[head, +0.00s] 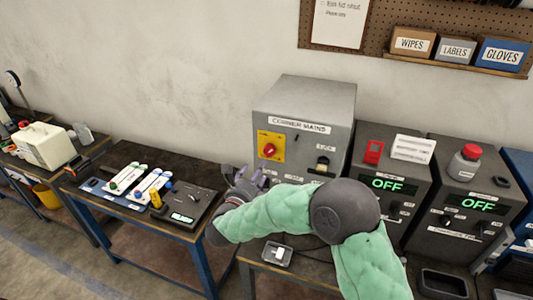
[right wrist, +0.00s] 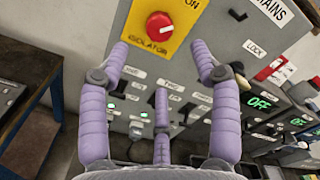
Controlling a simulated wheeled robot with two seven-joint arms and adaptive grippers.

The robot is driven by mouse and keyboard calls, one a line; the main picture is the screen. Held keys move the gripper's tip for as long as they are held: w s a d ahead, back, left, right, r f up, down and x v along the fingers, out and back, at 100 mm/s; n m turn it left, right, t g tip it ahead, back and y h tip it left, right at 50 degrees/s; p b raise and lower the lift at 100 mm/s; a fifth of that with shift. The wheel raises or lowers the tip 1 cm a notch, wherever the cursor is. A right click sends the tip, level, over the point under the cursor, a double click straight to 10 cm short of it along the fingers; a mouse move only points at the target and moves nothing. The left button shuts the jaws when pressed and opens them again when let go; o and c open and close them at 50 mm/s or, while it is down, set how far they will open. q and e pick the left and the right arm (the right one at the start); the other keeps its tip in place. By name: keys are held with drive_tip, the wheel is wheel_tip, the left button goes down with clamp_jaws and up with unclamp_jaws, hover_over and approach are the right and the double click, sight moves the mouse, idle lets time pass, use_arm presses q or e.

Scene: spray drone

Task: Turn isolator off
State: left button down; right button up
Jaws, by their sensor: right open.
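The isolator is a red rotary knob (head: 269,151) on a yellow plate on the front of the grey box marked CORNER MAINS (head: 305,97). In the right wrist view the red knob (right wrist: 160,25) has a white mark, with ON and ISOLATOR printed on the plate. My right gripper (head: 252,178) is in front of the box, just below and left of the knob. In the right wrist view its three purple fingers (right wrist: 160,62) are spread apart and empty, below the knob and not visibly touching it. My left gripper is out of view.
Right of the grey box stand two dark units (head: 395,185) with green OFF displays. A bench (head: 75,190) with tools and a small panel is to the left. Lower switches (right wrist: 150,115) sit behind my fingers. A small tray (head: 278,255) lies in front of the box.

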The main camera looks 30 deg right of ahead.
sight(267, 151)
drive_tip(key=x, duration=1)
drive_tip(key=shift+w+a, duration=0.1)
drive_tip(key=shift+a, duration=0.05)
drive_tip(key=c, duration=1.1)
